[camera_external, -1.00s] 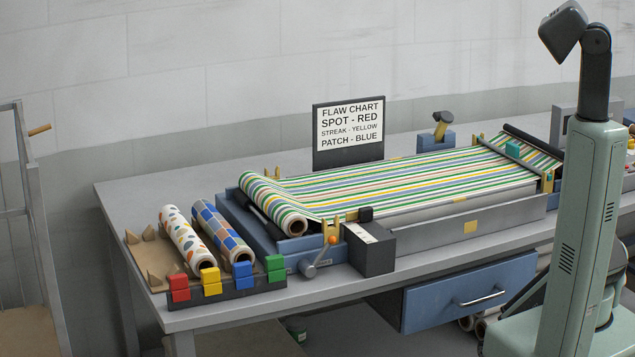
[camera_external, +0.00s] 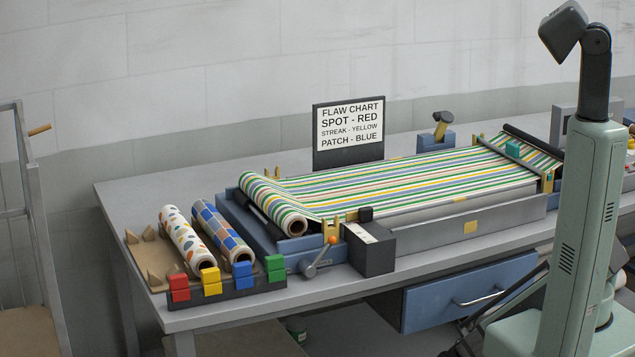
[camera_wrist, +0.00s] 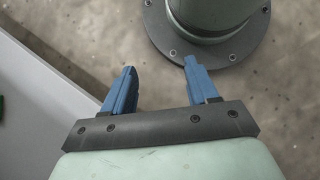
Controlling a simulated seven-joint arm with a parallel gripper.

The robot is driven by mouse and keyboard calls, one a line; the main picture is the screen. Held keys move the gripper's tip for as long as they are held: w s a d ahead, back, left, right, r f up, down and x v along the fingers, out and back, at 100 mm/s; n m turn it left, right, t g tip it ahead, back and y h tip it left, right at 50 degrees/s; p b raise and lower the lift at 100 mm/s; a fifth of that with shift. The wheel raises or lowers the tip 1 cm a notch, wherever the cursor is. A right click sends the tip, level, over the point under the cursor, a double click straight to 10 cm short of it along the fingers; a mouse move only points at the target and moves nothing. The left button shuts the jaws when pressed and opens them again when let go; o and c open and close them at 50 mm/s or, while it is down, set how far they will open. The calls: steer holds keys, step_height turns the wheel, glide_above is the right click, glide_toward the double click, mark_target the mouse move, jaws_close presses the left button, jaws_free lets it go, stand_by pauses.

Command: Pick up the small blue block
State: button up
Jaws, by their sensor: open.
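The small blue blocks (camera_external: 243,275) sit one above the other in the dark rack (camera_external: 225,298) at the bench's front left corner, between the yellow and green ones. In the wrist view my gripper (camera_wrist: 159,67) is open, with two blue fingers wide apart and nothing between them. It points at the floor beside my round base, away from the rack. In the external view my gripper cannot be made out clearly.
Red (camera_external: 179,288), yellow (camera_external: 211,281) and green blocks (camera_external: 275,268) flank the blue ones. Patterned rolls (camera_external: 186,240) lie behind them. A crank (camera_external: 312,268) and dark box (camera_external: 370,250) stand to the right. The bench edge and blue drawer (camera_external: 470,290) lie near my base.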

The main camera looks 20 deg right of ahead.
steer(key=w+a+f+n+t+h, duration=0.1)
steer(key=w+a+n+t+h, duration=0.2)
steer(key=w+a+n, duration=0.45)
steer(key=s+a+r+n, duration=0.2)
steer(key=a+r, duration=0.3)
steer(key=a, duration=0.6)
steer(key=s+a+r+n+g+y, duration=0.1)
steer(key=s+a+r, duration=0.3)
steer(key=a+r, duration=0.45)
steer(key=s+a+r+n+g+y, duration=0.15)
steer(key=s+a+r, duration=0.3)
steer(key=r, duration=0.75)
steer(key=s+a+r+g+y, duration=0.1)
steer(key=s+a+r, duration=0.3)
steer(key=a+r, duration=0.45)
step_height(320, 180, up, 37)
steer(key=m+t+y, duration=0.2)
steer(key=t+y, duration=0.2)
steer(key=t, duration=0.2)
glide_above(244, 263)
step_height(244, 263, down, 14)
